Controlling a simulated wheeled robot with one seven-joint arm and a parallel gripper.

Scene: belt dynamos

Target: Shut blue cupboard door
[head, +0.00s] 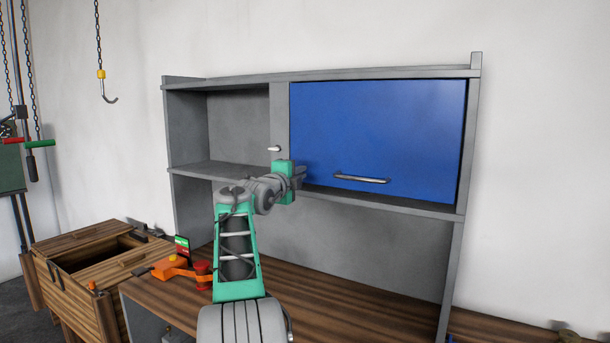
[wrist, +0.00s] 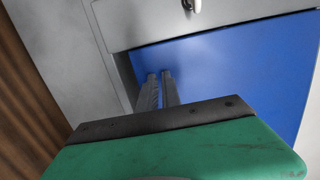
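The blue cupboard door (head: 385,130) fills the right part of the grey wall cupboard in the head view, with a metal bar handle (head: 361,179) near its lower edge. It lies nearly in line with the cupboard front; I cannot tell if it is fully closed. My gripper (head: 303,171) is at the door's lower left corner. In the wrist view the two fingers (wrist: 161,76) stand close together with nothing visible held, pointing toward the blue door (wrist: 225,75). Whether the fingertips touch the door is not clear.
The grey cupboard (head: 220,175) has an open compartment at left and a small knob (head: 274,148) beside the door. Below is a wooden worktop (head: 345,300) with an orange tool (head: 175,267). A wooden crate (head: 100,270) and a hanging hook (head: 108,97) are at left.

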